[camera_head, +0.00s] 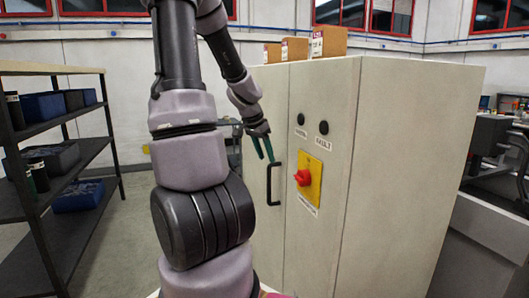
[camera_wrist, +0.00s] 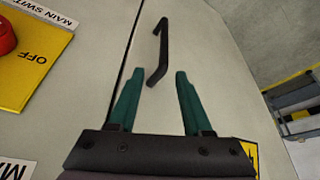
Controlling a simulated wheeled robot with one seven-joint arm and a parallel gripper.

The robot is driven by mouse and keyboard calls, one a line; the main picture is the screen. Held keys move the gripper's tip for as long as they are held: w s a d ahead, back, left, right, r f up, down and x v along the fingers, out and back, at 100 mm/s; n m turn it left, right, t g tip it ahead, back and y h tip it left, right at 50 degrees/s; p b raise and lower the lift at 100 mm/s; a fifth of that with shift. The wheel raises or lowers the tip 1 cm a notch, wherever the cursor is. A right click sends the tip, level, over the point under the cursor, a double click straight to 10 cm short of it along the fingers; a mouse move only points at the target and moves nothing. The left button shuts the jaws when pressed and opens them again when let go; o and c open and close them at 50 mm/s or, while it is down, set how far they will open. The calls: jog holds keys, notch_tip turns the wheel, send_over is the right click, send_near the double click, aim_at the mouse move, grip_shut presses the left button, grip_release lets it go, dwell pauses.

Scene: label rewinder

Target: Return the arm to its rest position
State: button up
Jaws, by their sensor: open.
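My gripper (camera_wrist: 156,98) is open and empty in the wrist view, its two green fingers spread apart. The black cabinet door handle (camera_wrist: 161,52) lies beyond the fingertips and between them in that view, with no finger seen closed on it. In the head view my gripper (camera_head: 264,150) hangs in front of the pale cabinet (camera_head: 413,170), just above and left of the black handle (camera_head: 274,184). My arm rises through the middle of the head view and bends down to the gripper. I cannot tell whether the fingertips touch the cabinet.
A red rotary switch (camera_head: 303,177) on a yellow plate (camera_head: 312,190) sits right of the handle. Cardboard boxes (camera_head: 328,41) stand on the cabinet. A black shelf rack (camera_head: 37,198) with blue bins stands at left. Grey floor (camera_head: 125,240) is clear between rack and arm.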

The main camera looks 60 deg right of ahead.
jog(key=shift+a+r, duration=0.25)
jog(key=shift+r, duration=0.35)
jog(key=w+a+r+n+t+y, duration=0.2)
jog(key=w+a+r+n+t, duration=0.3)
jog(key=a, duration=0.6)
jog(key=w+a+r+n+y, duration=0.1)
jog(key=w+a+r, duration=0.2)
jog(key=w+a, duration=0.6)
jog(key=s+a+r+n+t+y, duration=0.1)
jog(key=s+a+r+n, duration=0.1)
jog(key=a, duration=0.7)
jog(key=s+a+r+n+t+y, duration=0.1)
jog(key=s+a+r+n, duration=0.2)
jog(key=a, duration=0.5)
jog(key=s+a+r+n+t+y, duration=0.1)
jog(key=a+r+n, duration=0.3)
jog(key=a, duration=0.5)
jog(key=shift+s+a+r+n+y, duration=0.2)
jog(key=shift+s+a+n+y, duration=0.15)
jog(key=shift+s, duration=0.5)
